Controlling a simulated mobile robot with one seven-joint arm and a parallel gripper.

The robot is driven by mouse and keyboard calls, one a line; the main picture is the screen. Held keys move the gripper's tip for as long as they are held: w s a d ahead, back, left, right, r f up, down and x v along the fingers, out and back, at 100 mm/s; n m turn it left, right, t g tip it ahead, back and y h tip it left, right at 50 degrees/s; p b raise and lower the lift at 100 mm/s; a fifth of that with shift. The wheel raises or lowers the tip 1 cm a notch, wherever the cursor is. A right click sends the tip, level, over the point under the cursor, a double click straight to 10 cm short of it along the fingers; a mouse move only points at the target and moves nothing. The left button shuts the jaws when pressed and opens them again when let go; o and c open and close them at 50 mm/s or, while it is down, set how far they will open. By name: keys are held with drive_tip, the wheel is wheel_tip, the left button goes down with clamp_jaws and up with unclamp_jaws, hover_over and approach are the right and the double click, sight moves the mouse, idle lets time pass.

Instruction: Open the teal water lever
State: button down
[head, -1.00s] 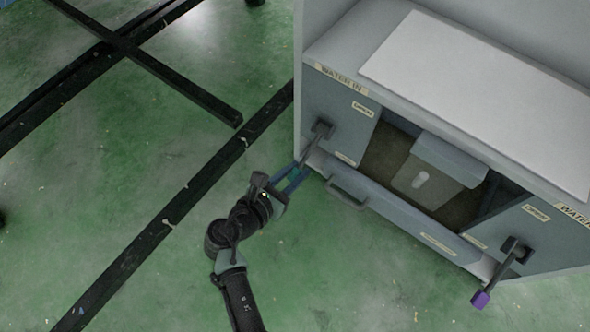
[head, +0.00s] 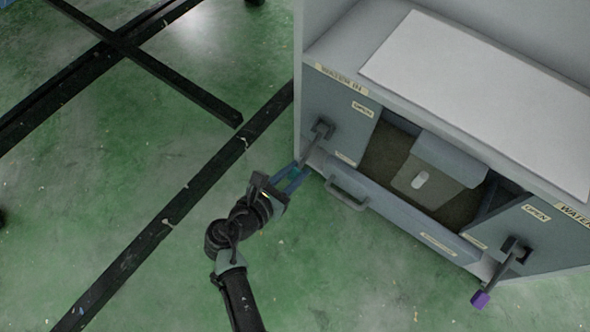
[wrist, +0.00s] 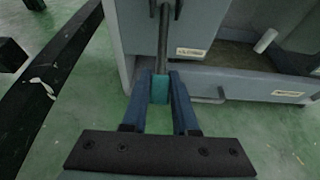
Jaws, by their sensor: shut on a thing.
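The teal water lever is a dark rod with a teal end (wrist: 160,88), mounted on the left panel of the grey cabinet. In the head view its rod (head: 312,146) slopes down and left from a dark bracket beside the OPEN label (head: 362,109), and its teal end shows between my fingers (head: 296,173). My gripper (head: 291,179) has its blue fingers on both sides of the teal end and is shut on it. In the wrist view the fingers (wrist: 161,84) flank the teal end and the rod rises from it. The fingers hide the sides of the teal end.
A second lever with a purple end (head: 481,299) hangs on the cabinet's right panel. A drawer handle (head: 347,193) juts out just right of my gripper. Black floor beams (head: 170,220) lie to the left. Green floor in front is clear.

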sight(302, 164)
drive_tip(key=shift+r, duration=0.1)
